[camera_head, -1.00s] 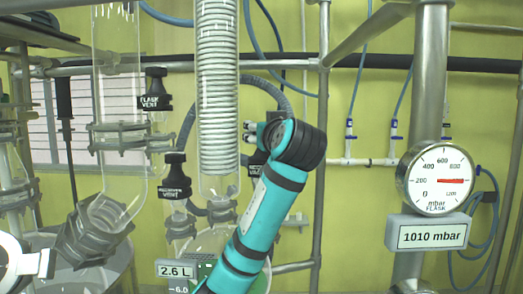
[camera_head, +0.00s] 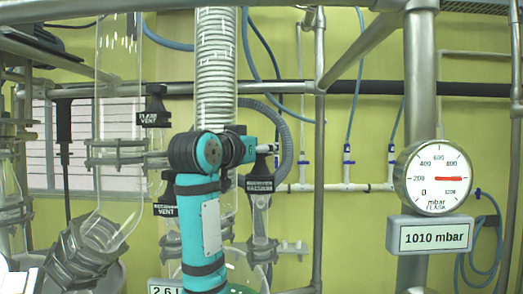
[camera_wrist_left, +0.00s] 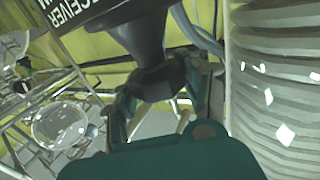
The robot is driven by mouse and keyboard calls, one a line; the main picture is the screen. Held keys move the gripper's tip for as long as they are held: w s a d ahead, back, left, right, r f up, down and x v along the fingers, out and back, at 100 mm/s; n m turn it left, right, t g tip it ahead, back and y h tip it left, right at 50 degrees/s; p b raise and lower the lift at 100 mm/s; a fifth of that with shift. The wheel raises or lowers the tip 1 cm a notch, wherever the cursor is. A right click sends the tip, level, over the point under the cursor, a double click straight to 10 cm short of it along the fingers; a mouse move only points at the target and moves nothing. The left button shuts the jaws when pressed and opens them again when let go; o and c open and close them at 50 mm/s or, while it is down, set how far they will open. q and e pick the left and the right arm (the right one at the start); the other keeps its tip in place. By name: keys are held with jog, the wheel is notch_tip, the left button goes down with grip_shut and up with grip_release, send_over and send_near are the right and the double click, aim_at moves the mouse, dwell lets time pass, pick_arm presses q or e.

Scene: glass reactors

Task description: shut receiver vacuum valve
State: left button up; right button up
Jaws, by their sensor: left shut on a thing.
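The receiver vacuum valve has a black handle with a label (camera_head: 260,185), above a glass and metal fitting, just right of the coiled condenser. My teal left arm rises in front of the condenser. Its wrist bends right, and the left gripper (camera_head: 266,149) is at the top of this handle, small and partly hidden. In the left wrist view the dark handle (camera_wrist_left: 155,82) sits between the two fingers of my left gripper (camera_wrist_left: 158,95), which are shut on it. The label reading "RECEIVER" shows above it; its second word is cut off.
The coiled condenser (camera_head: 216,65) stands directly behind my arm. The receiver vent valve (camera_head: 165,210) and flask vent valve (camera_head: 153,118) are to the left. A gauge (camera_head: 437,178) and a 1010 mbar display (camera_head: 429,236) are on the right.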

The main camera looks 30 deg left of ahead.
pick_arm(q)
jog(key=shift+f+m+h, duration=0.15)
jog(key=shift+m+h, duration=0.15)
jog(key=shift+h, duration=0.2)
jog(key=o, duration=1.2)
jog(key=shift+s, duration=0.15)
jog(key=shift+o, duration=0.2)
jog(key=shift+r, duration=0.2)
jog(key=shift+y, duration=0.3)
